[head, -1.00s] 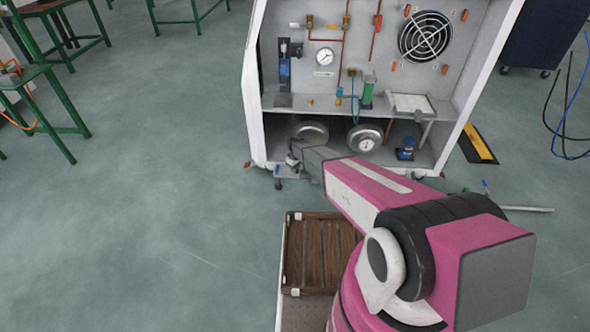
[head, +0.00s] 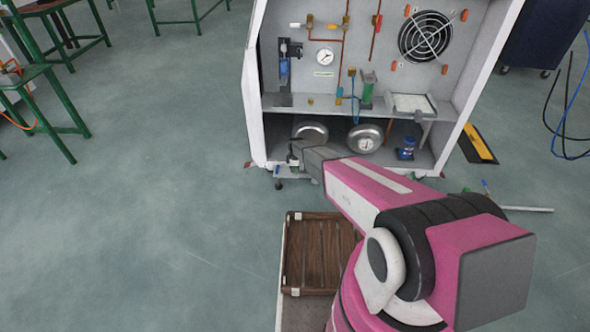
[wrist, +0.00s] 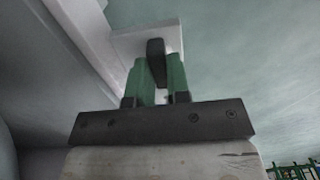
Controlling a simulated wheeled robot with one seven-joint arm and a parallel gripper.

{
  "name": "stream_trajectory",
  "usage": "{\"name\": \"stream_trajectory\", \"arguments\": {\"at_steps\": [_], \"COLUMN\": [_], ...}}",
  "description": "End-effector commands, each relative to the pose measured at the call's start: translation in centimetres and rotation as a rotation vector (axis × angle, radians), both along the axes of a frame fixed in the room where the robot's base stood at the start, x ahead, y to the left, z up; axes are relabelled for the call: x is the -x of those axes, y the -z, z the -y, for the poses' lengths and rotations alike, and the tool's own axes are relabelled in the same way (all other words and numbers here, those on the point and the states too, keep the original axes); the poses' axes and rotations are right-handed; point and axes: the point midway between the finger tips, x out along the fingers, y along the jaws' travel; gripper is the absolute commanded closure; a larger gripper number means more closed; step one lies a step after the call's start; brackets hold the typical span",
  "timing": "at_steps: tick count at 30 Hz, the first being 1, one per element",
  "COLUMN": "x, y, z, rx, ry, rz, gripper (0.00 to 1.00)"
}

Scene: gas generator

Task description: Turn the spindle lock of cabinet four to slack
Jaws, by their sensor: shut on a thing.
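An open white cabinet (head: 256,135) stands ahead of my arm in the head view; I see no number on it. My gripper (wrist: 158,78) has green fingers, shut on a dark upright bar in the wrist view. This bar, seemingly the spindle lock handle (wrist: 156,50), stands in front of a white plate (wrist: 128,42). In the head view my gripper (head: 293,160) is small, at the cabinet's lower left front corner. The lock cannot be made out there, and its markings are not visible in either view.
Inside the cabinet are a shelf (head: 300,103), a round gauge (head: 325,57), a fan grille (head: 424,36) and metal tanks (head: 365,139). A brown slatted crate (head: 318,255) is beside my arm. Green-framed tables (head: 50,100) stand left. The floor between is clear.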

Motion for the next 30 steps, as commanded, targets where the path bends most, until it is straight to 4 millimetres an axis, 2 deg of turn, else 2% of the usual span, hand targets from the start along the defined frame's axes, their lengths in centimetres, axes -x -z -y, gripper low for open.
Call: {"name": "stream_trajectory", "arguments": {"at_steps": [15,16,18,30], "x": [0.02,0.02,0.02,0.03], "y": [-0.05,-0.05,-0.04,-0.38], "z": [0.02,0.02,0.02,0.02], "rx": [0.001,0.001,0.001,0.000], "ry": [-0.022,-0.022,-0.022,-0.020], "rz": [0.000,0.000,0.000,0.000], "gripper": [1.00,0.80,0.57,0.57]}}
